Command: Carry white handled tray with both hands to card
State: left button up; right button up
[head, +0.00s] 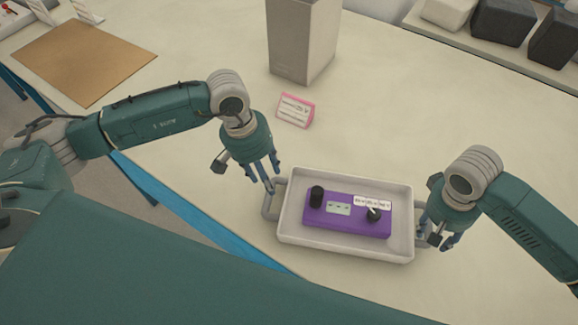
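The white handled tray (346,254) sits on the table, with a purple device (345,222) with black knobs and a small label inside it. Its left handle (268,207) sticks out on the left side; the right handle is mostly hidden by my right gripper. The pink-edged card (295,110) stands tilted behind the tray, up and left. My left gripper (264,178) is at the upper end of the left handle, its fingers apart; contact is unclear. My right gripper (437,239) is at the tray's right end, around or beside that handle; its finger closure is unclear.
A tall grey box (300,40) stands behind the card. A brown mat (82,62) lies at the far left. A shelf with dark and pale blocks (502,20) is at the back right. The table between tray and card is clear. The table's blue front edge (200,225) runs below left.

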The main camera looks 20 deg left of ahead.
notch_tip(320, 180, up, 8)
jog(key=a, duration=0.1)
jog(key=shift+a+f, duration=0.25)
jog(key=shift+s, duration=0.1)
pick_arm(q)
jog(key=a+b, duration=0.2)
jog(key=a, duration=0.4)
jog(key=shift+s, duration=0.15)
pick_arm(e)
notch_tip(320, 180, down, 2)
jog(key=shift+f, duration=0.2)
